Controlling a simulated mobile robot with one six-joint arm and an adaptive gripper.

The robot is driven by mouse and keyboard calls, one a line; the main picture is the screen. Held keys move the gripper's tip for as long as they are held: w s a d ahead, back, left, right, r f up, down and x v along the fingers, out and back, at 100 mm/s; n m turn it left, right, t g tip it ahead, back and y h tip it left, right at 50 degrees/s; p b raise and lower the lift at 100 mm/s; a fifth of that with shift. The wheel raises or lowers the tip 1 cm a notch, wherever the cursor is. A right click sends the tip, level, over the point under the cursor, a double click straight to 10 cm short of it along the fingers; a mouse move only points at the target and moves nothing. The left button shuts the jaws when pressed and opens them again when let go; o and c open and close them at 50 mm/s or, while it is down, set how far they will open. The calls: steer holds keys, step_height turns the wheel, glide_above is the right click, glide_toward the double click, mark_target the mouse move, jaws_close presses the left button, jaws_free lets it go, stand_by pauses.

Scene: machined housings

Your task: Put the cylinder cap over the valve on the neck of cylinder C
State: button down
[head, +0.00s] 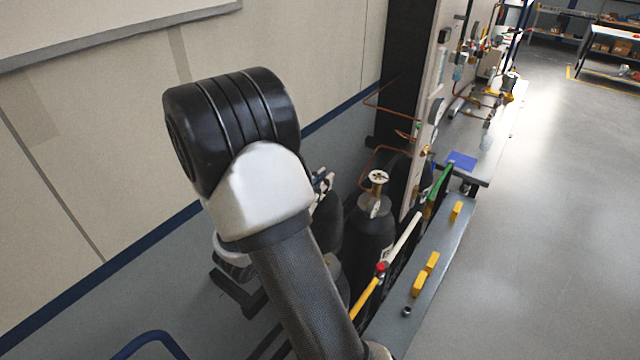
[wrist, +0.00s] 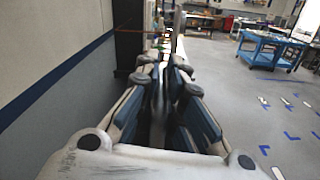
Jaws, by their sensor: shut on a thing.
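My gripper shows in the wrist view (wrist: 160,72), its long blue-padded fingers pointing ahead. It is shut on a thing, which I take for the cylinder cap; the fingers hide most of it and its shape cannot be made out. In the head view my own arm covers much of the left and middle, and I cannot make out the fingertips. A dark gas cylinder (head: 370,238) stands upright right of my arm, with a bare valve (head: 377,181) on its neck. Another dark cylinder (head: 328,220) stands behind my arm, partly hidden. I cannot read which is C.
A grey rail (head: 440,250) with yellow blocks (head: 432,262) runs along the cylinders' right side. A black column (head: 401,80), copper tubing and a panel stand behind them. A workbench (head: 485,150) lies beyond. A wall closes the left; the floor (head: 560,230) at right is free.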

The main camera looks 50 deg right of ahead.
steer(key=shift+f+b, duration=5.95)
steer(key=shift+f, duration=0.85)
steer(key=c, duration=1.6)
jaws_free()
steer(key=shift+c, duration=0.2)
steer(key=shift+a, duration=0.15)
steer(key=s+a, duration=0.1)
steer(key=a, duration=1)
steer(key=shift+a, duration=0.35)
